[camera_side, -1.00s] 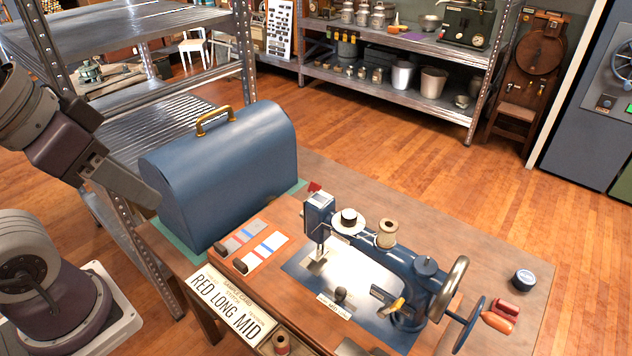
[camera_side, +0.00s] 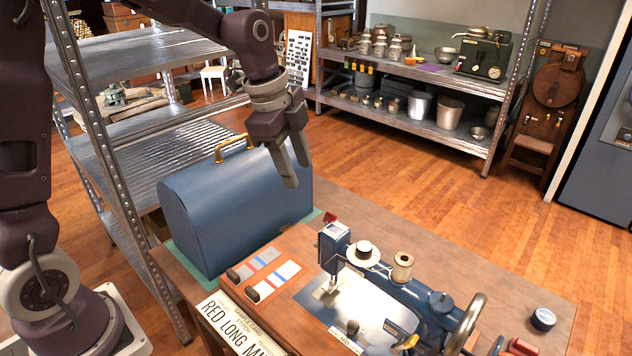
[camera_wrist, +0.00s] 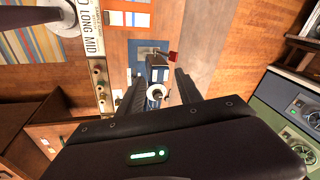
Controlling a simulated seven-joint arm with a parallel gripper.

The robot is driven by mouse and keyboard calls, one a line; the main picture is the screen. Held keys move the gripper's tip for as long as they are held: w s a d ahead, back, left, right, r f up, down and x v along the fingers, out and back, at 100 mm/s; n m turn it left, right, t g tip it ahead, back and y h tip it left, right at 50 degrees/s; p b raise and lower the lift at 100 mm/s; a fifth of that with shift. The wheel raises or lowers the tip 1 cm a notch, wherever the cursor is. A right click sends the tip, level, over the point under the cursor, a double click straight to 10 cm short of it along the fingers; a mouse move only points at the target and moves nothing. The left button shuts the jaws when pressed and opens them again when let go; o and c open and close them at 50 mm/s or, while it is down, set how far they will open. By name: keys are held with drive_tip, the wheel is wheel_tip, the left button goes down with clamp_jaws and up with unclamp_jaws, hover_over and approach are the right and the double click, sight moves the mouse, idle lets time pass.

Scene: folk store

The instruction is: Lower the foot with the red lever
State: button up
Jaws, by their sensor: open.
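A blue sewing machine (camera_side: 432,308) stands on the wooden table. The red lever (camera_side: 330,218) shows behind its head (camera_side: 334,240) at the upper left. In the wrist view the red lever (camera_wrist: 173,58) sticks out just beyond the machine head (camera_wrist: 157,73). The foot is under the head; its height is too small to tell. My gripper (camera_side: 293,172) is open and empty, pointing down, above and left of the lever and apart from it. In the wrist view its two fingers (camera_wrist: 158,92) stand either side of the machine head, with the lever ahead between them.
A blue domed case (camera_side: 225,205) with a brass handle stands close beside my gripper. Sample cards (camera_side: 262,275) and a "RED LONG MID" sign (camera_side: 232,322) lie in front. A thread spool (camera_side: 402,267) tops the machine. The table behind the machine is mostly clear.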

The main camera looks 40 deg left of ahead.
sight(326, 216)
drive_tip(key=shift+w+d+f+m+g+h, duration=0.1)
drive_tip(key=shift+w+f+m, duration=0.85)
drive_tip(key=shift+f, duration=1.6)
drive_tip(key=shift+w+d+f+m+g+h, duration=0.1)
drive_tip(key=shift+w+f+m, duration=0.2)
drive_tip(key=shift+w+f, duration=1.8)
drive_tip(key=shift+w+d+f+m+g+h, duration=0.1)
drive_tip(key=shift+w+f+m, duration=0.6)
drive_tip(key=shift+f, duration=2.3)
drive_tip(key=s, duration=0.7)
drive_tip(key=shift+s+f, duration=0.3)
drive_tip(key=shift+s, duration=0.05)
drive_tip(key=shift+w, duration=0.1)
drive_tip(key=shift+w+r, duration=0.25)
